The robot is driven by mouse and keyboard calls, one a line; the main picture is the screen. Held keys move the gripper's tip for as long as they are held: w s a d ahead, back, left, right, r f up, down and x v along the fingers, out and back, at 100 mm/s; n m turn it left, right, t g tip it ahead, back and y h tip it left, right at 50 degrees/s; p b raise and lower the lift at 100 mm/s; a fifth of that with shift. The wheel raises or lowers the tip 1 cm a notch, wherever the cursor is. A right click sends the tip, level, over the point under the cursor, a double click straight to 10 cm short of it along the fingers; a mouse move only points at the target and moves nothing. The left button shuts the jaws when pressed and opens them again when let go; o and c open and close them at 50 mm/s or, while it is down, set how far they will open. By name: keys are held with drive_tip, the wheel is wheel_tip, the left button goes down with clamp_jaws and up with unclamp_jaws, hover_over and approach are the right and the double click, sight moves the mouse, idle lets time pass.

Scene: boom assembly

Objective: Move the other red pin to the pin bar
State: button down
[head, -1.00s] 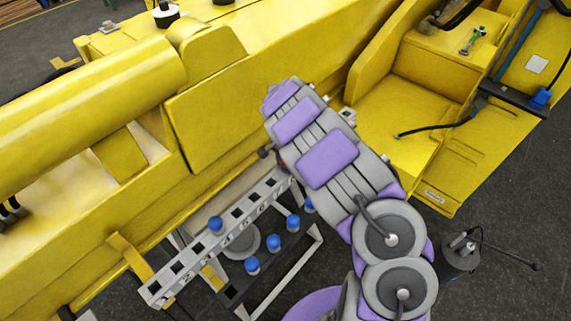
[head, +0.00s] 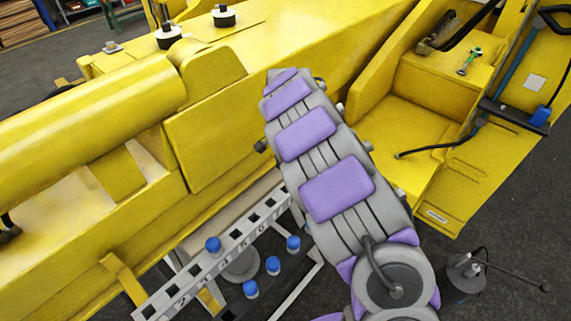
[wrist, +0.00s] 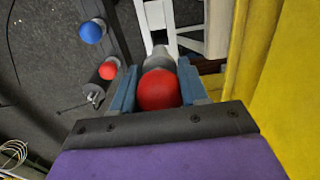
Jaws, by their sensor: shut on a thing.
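In the wrist view, my gripper (wrist: 158,68) is shut on a red pin (wrist: 159,90) with a round red head and a grey metal shank pointing away. A second red pin (wrist: 108,69) stands on a dark bar to the left, beside a blue pin (wrist: 92,31). In the head view, a pale rail (head: 179,298) with square holes and printed numbers runs along the yellow machine. One blue pin (head: 213,244) sits at it. My arm hides the gripper, both red pins and the rail's far end in that view.
Several blue pins, one of them here (head: 273,265), stand on the lower dark bar. The large yellow boom (head: 90,110) borders the rail. A yellow wall (wrist: 285,80) is close right of my gripper. A dark round base with a rod (head: 464,275) stands on the floor at right.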

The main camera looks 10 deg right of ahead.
drive_tip(key=shift+a+r+p, duration=0.15)
drive_tip(key=shift+r+p, duration=0.15)
drive_tip(key=shift+r, duration=0.6)
drive_tip(key=shift+r+p, duration=0.95)
drive_tip(key=shift+r, duration=1.95)
